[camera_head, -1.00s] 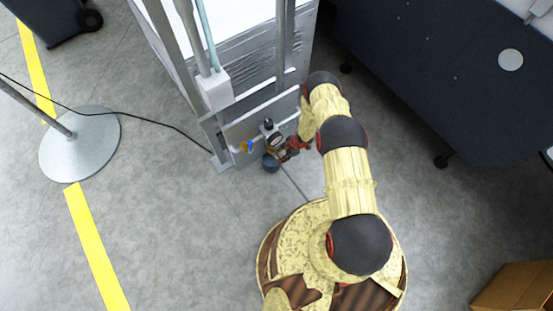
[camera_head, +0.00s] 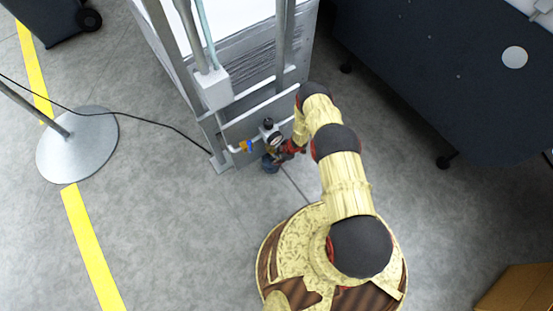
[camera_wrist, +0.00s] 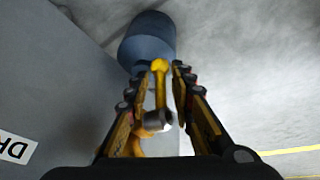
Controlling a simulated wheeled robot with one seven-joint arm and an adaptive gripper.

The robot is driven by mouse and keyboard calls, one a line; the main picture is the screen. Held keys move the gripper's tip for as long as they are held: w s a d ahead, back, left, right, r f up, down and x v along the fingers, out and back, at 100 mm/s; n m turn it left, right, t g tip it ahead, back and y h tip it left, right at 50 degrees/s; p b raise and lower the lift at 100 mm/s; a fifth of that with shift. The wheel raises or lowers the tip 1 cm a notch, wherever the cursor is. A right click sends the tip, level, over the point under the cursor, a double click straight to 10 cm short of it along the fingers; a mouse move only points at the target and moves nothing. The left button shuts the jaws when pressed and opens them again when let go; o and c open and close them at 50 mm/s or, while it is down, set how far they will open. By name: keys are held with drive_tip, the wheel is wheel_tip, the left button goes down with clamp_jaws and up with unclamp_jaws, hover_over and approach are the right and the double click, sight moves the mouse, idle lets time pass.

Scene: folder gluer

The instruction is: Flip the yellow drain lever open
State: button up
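The yellow lever (camera_wrist: 160,68) shows in the wrist view as a thin bar with a rounded end, between my fingertips. My gripper (camera_wrist: 161,72) is partly open, one finger on each side of the lever, with a narrow gap showing. I cannot tell whether either finger touches it. A metal fitting (camera_wrist: 157,119) and an orange-yellow part show behind the lever between the fingers. A dark blue-grey cylinder (camera_wrist: 147,42) is just beyond the fingertips. In the head view my gripper (camera_head: 287,152) is beside the gauge and valve assembly (camera_head: 270,136); the lever itself is not clear there.
A grey machine frame (camera_head: 240,110) carries the valves low down. A label (camera_wrist: 14,147) is on its panel. A blue-and-orange valve (camera_head: 246,146) sits left of the gauge. A dark cabinet (camera_head: 440,70) stands right. A round stand base (camera_head: 77,145) and cable are left.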

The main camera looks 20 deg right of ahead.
clamp_jaws()
drive_tip(key=shift+w, duration=0.1)
idle(0.4)
drive_tip(key=shift+a+y, duration=0.1)
drive_tip(key=shift+y, duration=0.3)
drive_tip(key=shift+a+g+y, duration=0.3)
drive_tip(key=shift+y, duration=0.5)
unclamp_jaws()
drive_tip(key=o, duration=0.4)
drive_tip(key=shift+c, duration=0.2)
